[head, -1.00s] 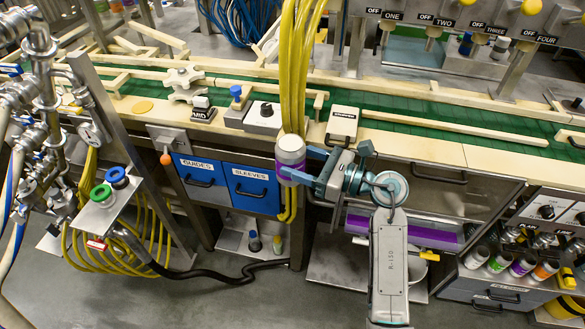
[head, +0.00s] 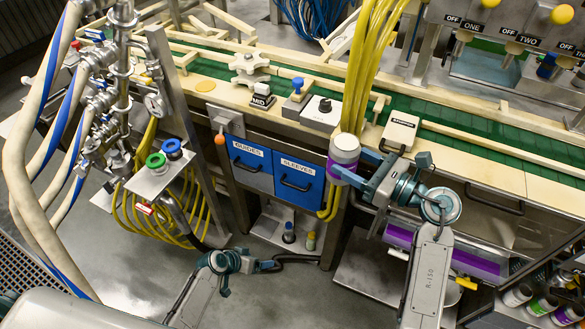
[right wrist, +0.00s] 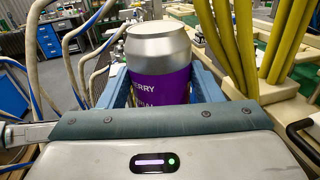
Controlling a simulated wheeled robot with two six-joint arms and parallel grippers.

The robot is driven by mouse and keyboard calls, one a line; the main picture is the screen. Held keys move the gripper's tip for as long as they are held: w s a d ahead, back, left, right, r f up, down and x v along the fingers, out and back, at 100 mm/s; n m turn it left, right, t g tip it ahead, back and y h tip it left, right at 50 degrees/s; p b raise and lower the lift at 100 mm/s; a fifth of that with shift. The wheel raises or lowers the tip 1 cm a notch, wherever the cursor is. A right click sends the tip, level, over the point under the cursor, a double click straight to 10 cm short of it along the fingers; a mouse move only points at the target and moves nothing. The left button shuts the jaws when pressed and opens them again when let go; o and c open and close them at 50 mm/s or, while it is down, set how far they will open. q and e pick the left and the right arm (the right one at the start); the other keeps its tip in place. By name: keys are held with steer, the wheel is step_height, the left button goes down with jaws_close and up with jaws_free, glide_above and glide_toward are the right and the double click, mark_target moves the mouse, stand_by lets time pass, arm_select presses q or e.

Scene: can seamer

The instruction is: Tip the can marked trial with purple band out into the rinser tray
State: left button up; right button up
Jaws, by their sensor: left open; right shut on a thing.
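The can (head: 345,150) with a purple band is silver above the band and upright. My right gripper (head: 347,168) is shut around it and holds it in front of the conveyor bench, above the cabinet fronts. In the right wrist view the can (right wrist: 160,62) stands between the blue fingers; its band reads "ERRY" with a partly hidden second line. My left gripper (head: 272,265) is open and empty, low over the floor left of the can. I cannot identify the rinser tray for sure; a dark grating (head: 35,268) shows at the lower left.
Pipes and hoses (head: 100,110) stand at the left, with a small shelf (head: 160,180) holding a green and a blue ring. Yellow hoses (head: 375,60) hang just behind the can. Blue drawers (head: 298,180) are left of it. Grey floor (head: 130,265) is open at lower left.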

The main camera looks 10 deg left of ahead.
mark_target(347, 165)
arm_select(q)
steer(key=w+d+r+m+t+h, duration=0.1)
steer(key=w+d+r+m+h, duration=0.25)
steer(key=r, duration=0.85)
steer(key=w+d+r+m+t+h, duration=0.1)
steer(key=w+d+r+m+h, duration=0.25)
steer(key=r, duration=0.75)
steer(key=s+d+r+m+g+h, duration=0.1)
steer(key=d+r+m+h, duration=0.15)
steer(key=r, duration=0.75)
steer(key=s+d+r+m+g+h, duration=0.1)
steer(key=d+r+m+g+h, duration=0.15)
steer(key=r, duration=0.75)
steer(key=shift+m+t, duration=0.35)
steer(key=shift+m, duration=0.05)
steer(key=x, duration=1.1)
steer(key=shift+s+d+f, duration=0.1)
steer(key=shift+d+f, duration=0.05)
steer(key=shift+d, duration=0.05)
steer(key=c, duration=1.3)
arm_select(e)
steer(key=o, duration=1.3)
